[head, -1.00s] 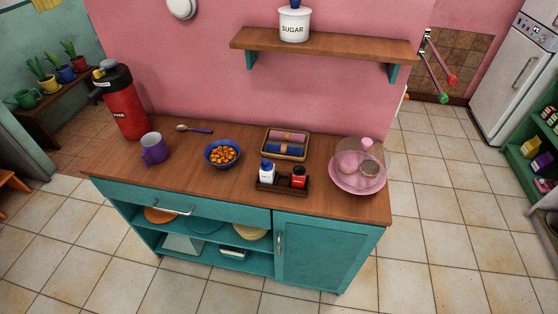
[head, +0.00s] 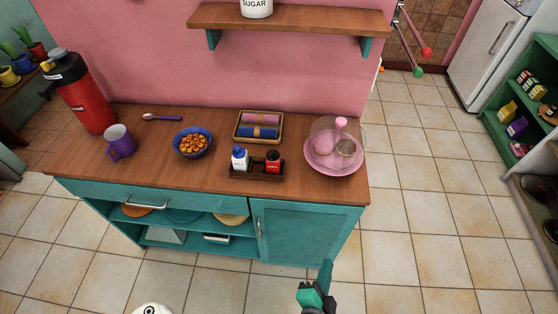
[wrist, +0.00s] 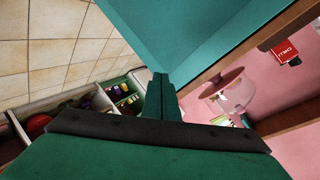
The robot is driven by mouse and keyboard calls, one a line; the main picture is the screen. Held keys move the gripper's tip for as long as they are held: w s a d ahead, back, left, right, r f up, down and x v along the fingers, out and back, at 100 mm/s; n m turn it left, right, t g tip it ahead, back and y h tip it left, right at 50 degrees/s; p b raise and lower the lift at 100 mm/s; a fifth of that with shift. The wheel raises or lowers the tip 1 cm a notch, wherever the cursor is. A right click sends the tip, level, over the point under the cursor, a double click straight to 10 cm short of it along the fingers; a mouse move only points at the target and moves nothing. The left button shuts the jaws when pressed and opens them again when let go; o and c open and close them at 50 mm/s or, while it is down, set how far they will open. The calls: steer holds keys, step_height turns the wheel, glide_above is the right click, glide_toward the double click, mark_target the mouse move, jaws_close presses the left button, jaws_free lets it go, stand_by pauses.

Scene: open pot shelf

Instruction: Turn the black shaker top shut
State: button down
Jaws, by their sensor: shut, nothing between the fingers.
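The black shaker top (head: 273,154) sits on a red shaker (head: 273,165) with a white label. The shaker stands upright in the right part of a dark wooden caddy (head: 257,176) on the counter. In the wrist view a red labelled shaker (wrist: 284,51), apparently the same one, shows upside down at the upper right, its dark top partly visible. How far the top is turned is too small to tell. My gripper (head: 328,265) is low in front of the cabinet, below and right of the caddy. Its fingers (wrist: 160,80) are shut and empty, clear of the shaker.
A white shaker with a blue top (head: 239,158) stands in the caddy's left part. A pink cake stand with a glass dome (head: 322,165) is to the right. Behind lies a tray of rolled cloths (head: 258,128); a bowl (head: 192,142) is left. The teal cabinet's edge is near my gripper.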

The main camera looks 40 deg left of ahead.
steer(key=w+a+r+y, duration=0.2)
steer(key=w+a+y, duration=0.1)
steer(key=w, duration=0.2)
steer(key=n+g+y, duration=0.4)
steer(key=g+y, duration=0.4)
steer(key=g, duration=0.1)
glide_toward(272, 155)
steer(key=shift+n+g, duration=0.3)
steer(key=x, duration=0.4)
steer(key=shift+a+f, duration=0.2)
steer(key=shift+a, duration=0.2)
steer(key=shift+w+a, duration=0.2)
steer(key=shift+a, duration=0.45)
steer(key=shift+d, duration=0.1)
